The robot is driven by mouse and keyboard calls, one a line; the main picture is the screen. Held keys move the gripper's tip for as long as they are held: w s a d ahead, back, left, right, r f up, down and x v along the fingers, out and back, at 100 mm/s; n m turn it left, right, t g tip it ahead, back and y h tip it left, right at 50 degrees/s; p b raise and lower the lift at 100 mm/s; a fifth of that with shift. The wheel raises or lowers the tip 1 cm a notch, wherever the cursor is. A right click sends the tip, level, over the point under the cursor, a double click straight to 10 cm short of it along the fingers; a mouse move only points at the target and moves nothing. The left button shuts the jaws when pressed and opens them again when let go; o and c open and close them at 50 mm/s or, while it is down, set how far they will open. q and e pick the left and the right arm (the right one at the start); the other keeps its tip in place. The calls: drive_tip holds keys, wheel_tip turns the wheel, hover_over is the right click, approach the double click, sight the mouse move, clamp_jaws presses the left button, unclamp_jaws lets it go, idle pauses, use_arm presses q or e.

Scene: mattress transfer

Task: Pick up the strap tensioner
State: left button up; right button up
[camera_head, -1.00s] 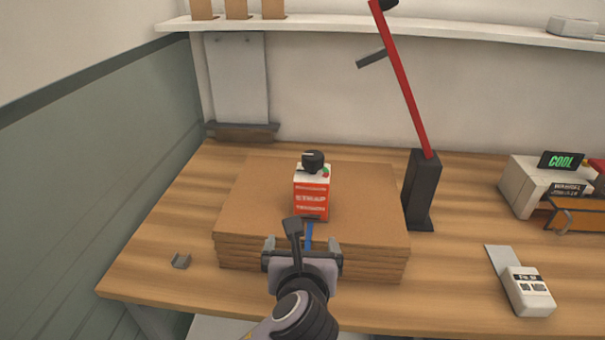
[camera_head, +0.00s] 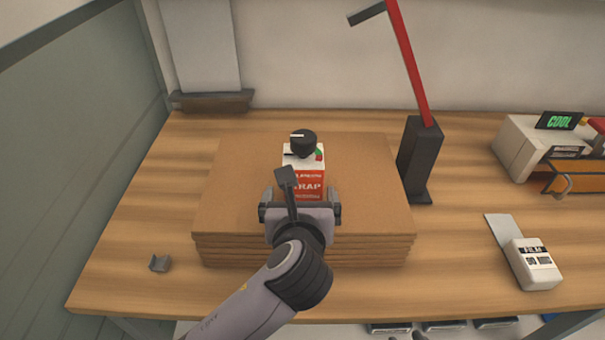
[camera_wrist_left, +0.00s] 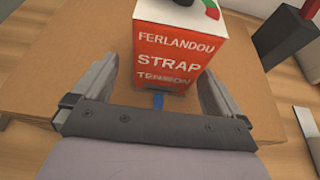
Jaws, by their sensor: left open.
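The strap tensioner (camera_head: 309,185) is a red and white box with a black knob and a green and a red button on top. It stands upright on a stack of flat cardboard (camera_head: 365,180). In the left wrist view the tensioner (camera_wrist_left: 178,50) shows its "STRAP" label, with a blue strip at its base. My left gripper (camera_head: 300,200) is open just in front of the box and hides its lower part. In the wrist view the fingers (camera_wrist_left: 158,85) point to either side of the box's lower front, with gaps beside it. My right gripper cannot be identified.
A black stand (camera_head: 420,155) with a red lever rises right of the stack. A small grey clip (camera_head: 160,264) lies at left.

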sight(303, 194)
use_arm(q)
drive_tip(key=x, duration=0.3)
drive_tip(key=shift+w+d+r, duration=0.15)
drive_tip(key=shift+w+d, duration=0.05)
drive_tip(key=shift+d, duration=0.05)
drive_tip(key=shift+x, duration=0.75)
drive_tip(key=c, duration=1.3)
drive_tip(key=shift+r, duration=0.15)
drive_tip(key=c, duration=0.5)
wheel_tip(303, 194, up, 20)
drive_tip(key=shift+f+b, duration=0.4)
drive_tip(key=shift+f, duration=1)
drive_tip(key=shift+f, duration=0.35)
